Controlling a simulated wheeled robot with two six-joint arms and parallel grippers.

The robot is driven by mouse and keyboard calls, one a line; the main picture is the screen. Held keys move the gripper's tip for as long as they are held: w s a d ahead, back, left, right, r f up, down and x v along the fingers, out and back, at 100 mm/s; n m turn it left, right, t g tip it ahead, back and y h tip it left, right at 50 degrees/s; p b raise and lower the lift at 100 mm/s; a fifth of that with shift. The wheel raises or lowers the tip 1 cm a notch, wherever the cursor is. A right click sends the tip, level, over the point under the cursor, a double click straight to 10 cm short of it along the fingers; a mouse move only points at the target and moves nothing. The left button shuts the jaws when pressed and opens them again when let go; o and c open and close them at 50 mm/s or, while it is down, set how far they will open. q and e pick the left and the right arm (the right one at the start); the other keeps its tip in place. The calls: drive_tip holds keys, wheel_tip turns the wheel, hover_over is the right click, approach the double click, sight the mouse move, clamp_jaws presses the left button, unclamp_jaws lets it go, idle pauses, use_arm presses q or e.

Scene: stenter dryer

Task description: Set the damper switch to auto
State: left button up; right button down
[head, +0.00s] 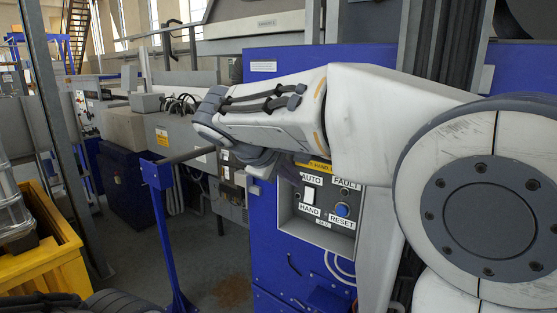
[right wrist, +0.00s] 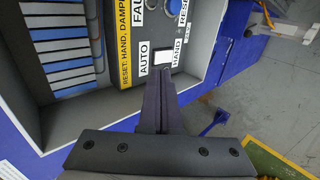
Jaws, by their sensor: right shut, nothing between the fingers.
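The damper switch is a white rocker (head: 309,195) on the grey control panel (head: 325,238), between the AUTO label above and the HAND label below. In the right wrist view the white rocker (right wrist: 163,57) sits between AUTO on the left and HAND on the right. My right gripper (right wrist: 159,72) is shut and empty, its dark fingertips right by the rocker's lower edge in that view. I cannot tell whether they touch it. In the head view my right wrist hides most of the gripper. Which way the rocker is tipped is not clear. My left gripper does not show.
A blue RESET button (head: 342,209) and a FAULT label lie right of the rocker. The panel is recessed in a blue cabinet (head: 267,240) with raised edges. A blue post (head: 168,225) with a rail stands left. A yellow bin (head: 50,262) is at far left.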

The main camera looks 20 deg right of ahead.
drive_tip(key=s+a+r+b, duration=0.1)
drive_tip(key=s+a+r, duration=0.1)
drive_tip(key=r, duration=0.4)
drive_tip(key=shift+s+a+r, duration=0.2)
drive_tip(key=shift+s+a, duration=0.05)
drive_tip(key=shift+a, duration=0.55)
drive_tip(key=s+a+f+n+g+y+b, duration=0.1)
drive_tip(key=s+a+f+y+b, duration=0.15)
drive_tip(key=f, duration=0.65)
drive_tip(key=s+a+f+n+g+y+b, duration=0.15)
drive_tip(key=s+a+f, duration=0.25)
drive_tip(key=f, duration=0.6)
drive_tip(key=s+a+f+m+g+y+b, duration=0.1)
drive_tip(key=s+a+f+y+b, duration=0.1)
drive_tip(key=s+f, duration=0.7)
drive_tip(key=s+a+f+m+g+y+b, duration=0.1)
drive_tip(key=s+f+g+y+b, duration=0.1)
drive_tip(key=s+f, duration=0.7)
wheel_tip(320, 180, down, 3)
drive_tip(key=shift+a+f+m+y+b, duration=0.1)
drive_tip(key=shift+a+m+y+b, duration=0.3)
drive_tip(key=shift+b, duration=0.25)
drive_tip(key=shift+w, duration=0.1)
